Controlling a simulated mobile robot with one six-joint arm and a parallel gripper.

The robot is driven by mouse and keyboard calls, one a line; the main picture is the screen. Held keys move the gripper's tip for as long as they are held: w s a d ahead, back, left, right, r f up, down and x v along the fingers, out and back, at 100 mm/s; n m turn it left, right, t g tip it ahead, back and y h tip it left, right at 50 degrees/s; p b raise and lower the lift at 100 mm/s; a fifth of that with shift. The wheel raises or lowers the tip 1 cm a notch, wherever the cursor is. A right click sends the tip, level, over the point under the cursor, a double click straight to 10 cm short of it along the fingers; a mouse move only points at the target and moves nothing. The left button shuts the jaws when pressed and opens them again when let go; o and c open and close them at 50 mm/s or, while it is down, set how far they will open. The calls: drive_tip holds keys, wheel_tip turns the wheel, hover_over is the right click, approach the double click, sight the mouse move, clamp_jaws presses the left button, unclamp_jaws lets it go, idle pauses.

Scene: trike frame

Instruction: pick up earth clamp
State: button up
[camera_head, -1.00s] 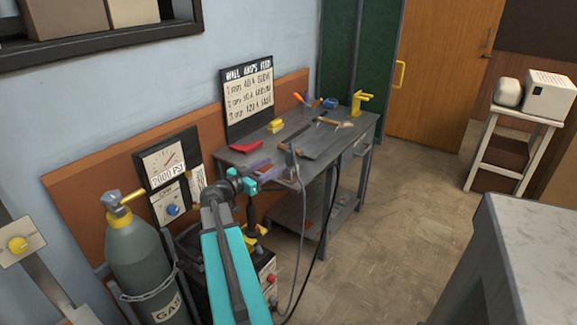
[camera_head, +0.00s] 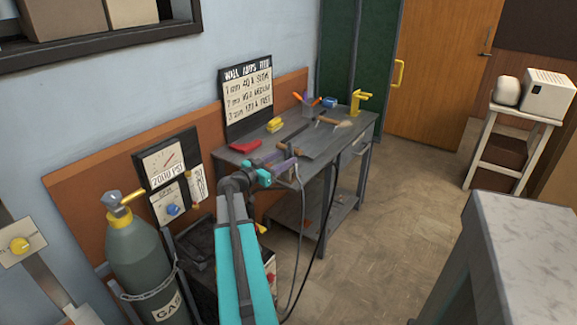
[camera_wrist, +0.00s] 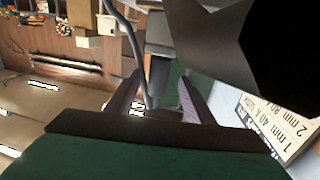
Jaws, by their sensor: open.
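A grey piece with a cable (camera_wrist: 159,62) shows between my fingers in the wrist view; it looks like the earth clamp, though its shape is partly hidden. In the head view, a small grey part (camera_head: 296,169) with hanging cables is at the near edge of the workbench (camera_head: 320,150), close to my fingers. My gripper (camera_head: 283,160) is open, its purple fingers reaching over that edge. In the wrist view, my gripper (camera_wrist: 160,88) has a finger on each side of the grey piece. I cannot tell whether either touches it.
A red item (camera_head: 245,146), a yellow block (camera_head: 275,125) and a hammer (camera_head: 334,121) lie on the bench. A settings board (camera_head: 247,98) stands behind. A gas cylinder (camera_head: 145,262) stands at left. Dark cables hang to the floor. The floor (camera_head: 400,220) at right is clear.

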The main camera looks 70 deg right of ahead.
drive_tip(key=shift+x, duration=1.05)
drive_tip(key=shift+f+p+x, duration=0.1)
drive_tip(key=shift+p+x, duration=0.3)
drive_tip(key=shift+x, duration=0.9)
drive_tip(key=shift+f+p+x, duration=0.15)
drive_tip(key=shift+p+x, duration=0.25)
drive_tip(key=shift+x, duration=0.9)
drive_tip(key=shift+a, duration=0.1)
drive_tip(key=c, duration=1.1)
drive_tip(key=shift+r, duration=0.15)
